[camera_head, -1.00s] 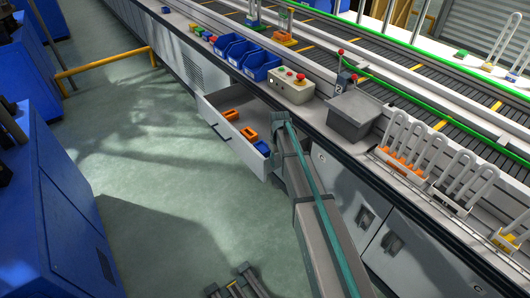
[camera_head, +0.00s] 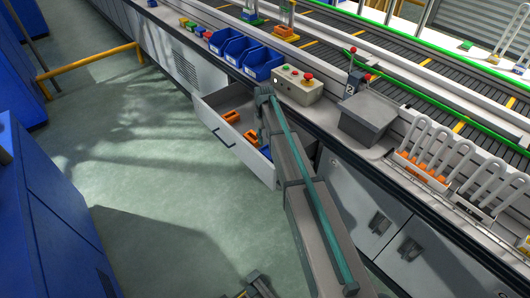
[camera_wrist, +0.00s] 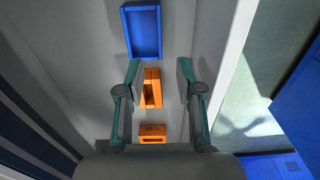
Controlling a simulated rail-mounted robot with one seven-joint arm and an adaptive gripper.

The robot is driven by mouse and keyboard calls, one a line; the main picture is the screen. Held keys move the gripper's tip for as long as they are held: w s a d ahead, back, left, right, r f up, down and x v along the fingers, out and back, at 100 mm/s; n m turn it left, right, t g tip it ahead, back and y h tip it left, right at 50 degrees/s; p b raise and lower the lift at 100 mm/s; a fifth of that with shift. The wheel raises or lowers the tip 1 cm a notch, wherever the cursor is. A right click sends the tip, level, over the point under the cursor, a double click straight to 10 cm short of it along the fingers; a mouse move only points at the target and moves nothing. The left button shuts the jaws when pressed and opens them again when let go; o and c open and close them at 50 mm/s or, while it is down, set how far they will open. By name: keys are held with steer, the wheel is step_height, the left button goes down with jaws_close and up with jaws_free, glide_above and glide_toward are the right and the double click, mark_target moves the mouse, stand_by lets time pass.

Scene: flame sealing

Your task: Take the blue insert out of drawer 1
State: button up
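Drawer 1 (camera_head: 212,137) is pulled out from the bench front. The blue insert (camera_head: 265,153) lies in it at the right end, partly hidden by my arm in the head view. In the wrist view the blue insert (camera_wrist: 143,33) lies flat on the drawer floor, beyond my fingertips at the top of the picture. My gripper (camera_wrist: 159,72) is open and empty. Its two fingers appear either side of an orange insert (camera_wrist: 152,88) below; I see no contact. In the head view the fingers are mostly hidden by my arm.
A second orange insert (camera_wrist: 153,132) lies nearer the wrist camera. The drawer's side wall (camera_wrist: 221,60) runs close to the right finger. Blue bins (camera_head: 262,63) and a button box (camera_head: 298,85) stand on the bench above. A grey box (camera_head: 366,118) stands farther right.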

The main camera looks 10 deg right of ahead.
glide_above(265, 154)
step_height(265, 154, down, 5)
steer(key=shift+s+r, duration=0.1)
steer(key=shift+f+p, duration=0.8)
steer(key=shift+f, duration=1.85)
steer(key=shift+c, duration=0.3)
jaws_close()
